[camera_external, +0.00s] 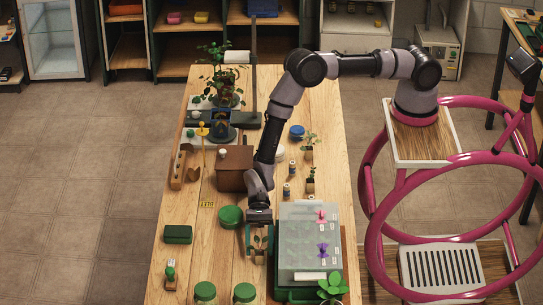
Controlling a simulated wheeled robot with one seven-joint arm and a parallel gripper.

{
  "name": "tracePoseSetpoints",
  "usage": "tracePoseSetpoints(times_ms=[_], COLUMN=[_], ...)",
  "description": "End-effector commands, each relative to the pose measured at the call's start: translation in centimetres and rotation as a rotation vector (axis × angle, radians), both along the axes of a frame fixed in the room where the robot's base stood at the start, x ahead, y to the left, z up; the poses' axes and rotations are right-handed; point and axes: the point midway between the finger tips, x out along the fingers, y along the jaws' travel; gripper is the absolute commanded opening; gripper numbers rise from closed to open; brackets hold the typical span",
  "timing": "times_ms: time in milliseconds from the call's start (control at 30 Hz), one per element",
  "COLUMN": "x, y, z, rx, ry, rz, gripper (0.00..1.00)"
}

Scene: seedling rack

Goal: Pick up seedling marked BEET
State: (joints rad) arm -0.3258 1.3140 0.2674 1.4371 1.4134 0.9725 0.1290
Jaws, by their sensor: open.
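My gripper (259,246) points down over the wooden table, left of a clear-covered green tray, with its jaws open. A small green seedling (258,242) shows between or just behind the fingers; I cannot tell whether they touch it. Other small potted seedlings stand at the right side of the table, one farther back (309,141) and one nearer (311,181). Another small plant (170,270) stands at the front left with a pale tag. No marking reading BEET is legible, so I cannot tell which seedling bears it.
Green-lidded jars (244,292), a green bowl (230,216), a green box (178,234) and a brown box (233,160) stand around. The left front has bare wood.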

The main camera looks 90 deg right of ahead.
Motion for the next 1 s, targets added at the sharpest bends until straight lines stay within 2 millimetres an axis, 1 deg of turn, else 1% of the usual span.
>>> tracePoseSetpoints(times_ms=[133, 300, 367, 500, 667, 700, 767, 800, 867, 1000], x=[-0.1, -0.2, -0.1, -0.1, -0.1, -0.1, -0.1, -0.1, -0.1, -0.1], y=[1.5, 3.9, 4.5, 5.0, 5.0, 5.0, 5.0, 5.0, 5.0, 5.0], z=[-0.6, -1.6, -1.9, -2.1, -2.1, -2.1, -2.1, -2.1, -2.1, -2.0], rx=[0.000, 0.000, 0.000, -0.001, 0.000, 0.000, 0.000, 0.000, 0.000, 0.000], ry=[-0.001, -0.001, -0.002, -0.001, -0.001, -0.001, -0.001, -0.001, -0.001, -0.001], rz=[0.001, 0.003, 0.001, 0.000, 0.000, 0.000, 0.000, 0.000, 0.000, 0.000], gripper=[0.70, 0.70, 0.70, 0.70, 0.70, 0.62, 0.39, 0.24, 0.01, 0.00])
